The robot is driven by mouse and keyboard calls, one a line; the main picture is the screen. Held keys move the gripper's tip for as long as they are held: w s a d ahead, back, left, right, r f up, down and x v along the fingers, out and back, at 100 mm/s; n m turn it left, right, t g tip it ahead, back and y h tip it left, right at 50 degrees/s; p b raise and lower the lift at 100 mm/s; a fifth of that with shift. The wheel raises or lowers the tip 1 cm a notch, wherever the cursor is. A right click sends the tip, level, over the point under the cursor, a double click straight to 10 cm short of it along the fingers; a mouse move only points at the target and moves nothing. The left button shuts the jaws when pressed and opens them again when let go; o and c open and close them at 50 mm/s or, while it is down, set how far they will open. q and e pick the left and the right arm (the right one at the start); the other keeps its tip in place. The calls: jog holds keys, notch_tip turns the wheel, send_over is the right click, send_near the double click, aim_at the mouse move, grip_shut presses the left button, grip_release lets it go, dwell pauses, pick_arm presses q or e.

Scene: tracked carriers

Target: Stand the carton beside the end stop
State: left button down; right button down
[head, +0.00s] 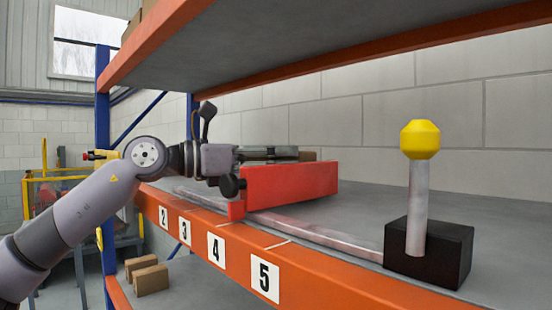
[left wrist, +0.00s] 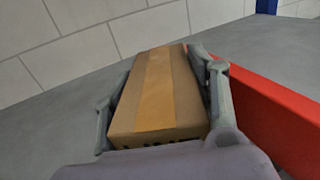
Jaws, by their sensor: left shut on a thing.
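The brown carton with a tan tape strip (left wrist: 160,90) is between the two fingers of my left gripper (left wrist: 163,105) in the left wrist view. In the head view my left gripper (head: 275,153) reaches in over the shelf, shut on the carton. Only a small piece of the carton (head: 308,156) shows there; the red panel and gripper hide the rest. A black block with a grey post and yellow knob (head: 428,252), which looks like the end stop, stands at the rail's right end. The carton is apart from it, to its left. My right gripper is not in view.
A red upright panel (head: 295,186) stands over the pale rail (head: 310,230), close beside the carton; it also shows in the left wrist view (left wrist: 270,115). Number labels line the orange shelf edge (head: 330,290). An upper shelf (head: 270,40) hangs above. Grey shelf surface behind the block is clear.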

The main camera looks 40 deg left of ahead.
aim_at(243, 159)
pick_arm(q)
jog(key=c, duration=0.7)
grip_release()
jog(key=shift+s, duration=0.1)
jog(key=shift+c, duration=0.2)
jog(key=shift+o, duration=0.9)
jog(key=shift+f, duration=0.2)
jog(key=shift+r, duration=0.1)
jog(key=shift+v, duration=1.1)
jog(key=v, duration=1)
